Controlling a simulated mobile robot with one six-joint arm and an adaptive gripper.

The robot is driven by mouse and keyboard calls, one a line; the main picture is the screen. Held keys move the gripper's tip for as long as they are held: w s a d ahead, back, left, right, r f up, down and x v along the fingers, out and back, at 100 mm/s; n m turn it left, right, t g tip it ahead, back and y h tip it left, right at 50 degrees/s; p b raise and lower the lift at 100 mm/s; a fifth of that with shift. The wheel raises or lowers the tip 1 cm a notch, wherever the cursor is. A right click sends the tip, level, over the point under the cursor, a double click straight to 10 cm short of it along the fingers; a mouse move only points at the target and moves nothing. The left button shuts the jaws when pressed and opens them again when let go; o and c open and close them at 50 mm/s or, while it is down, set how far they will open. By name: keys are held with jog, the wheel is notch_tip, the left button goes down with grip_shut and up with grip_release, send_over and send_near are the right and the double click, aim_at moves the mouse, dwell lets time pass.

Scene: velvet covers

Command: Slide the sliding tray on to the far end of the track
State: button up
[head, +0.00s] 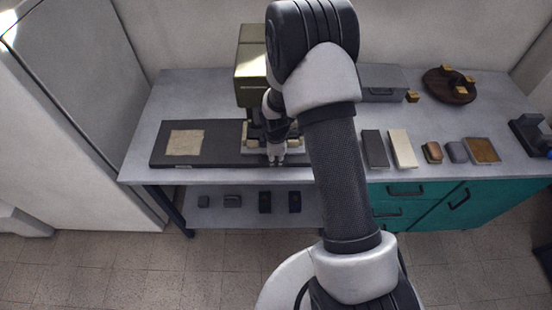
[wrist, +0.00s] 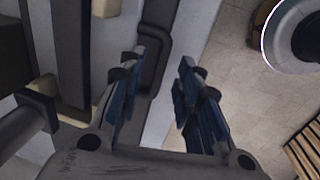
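The sliding tray (head: 258,149), a pale grey plate with cream blocks on it, sits on the dark track (head: 222,158) below the olive press-like machine (head: 250,70). My arm hides the track's right part. My gripper (head: 276,160) points down at the tray's front edge. In the wrist view my gripper (wrist: 165,65) has its blue-padded fingers apart. A dark bent handle (wrist: 160,42) passes between the fingers, close to the left one. I cannot tell whether they touch.
A beige square (head: 186,142) lies on the track's left part. Right of my arm are several small blocks, including a cream one (head: 402,148), and a round brown board (head: 449,87). A lower shelf (head: 250,218) holds several small dark items.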

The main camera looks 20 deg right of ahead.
notch_tip(320, 180, up, 10)
jog(key=s, duration=0.1)
jog(key=shift+s+a+f, duration=0.2)
jog(key=shift+s+a, duration=0.1)
jog(key=shift+s, duration=0.1)
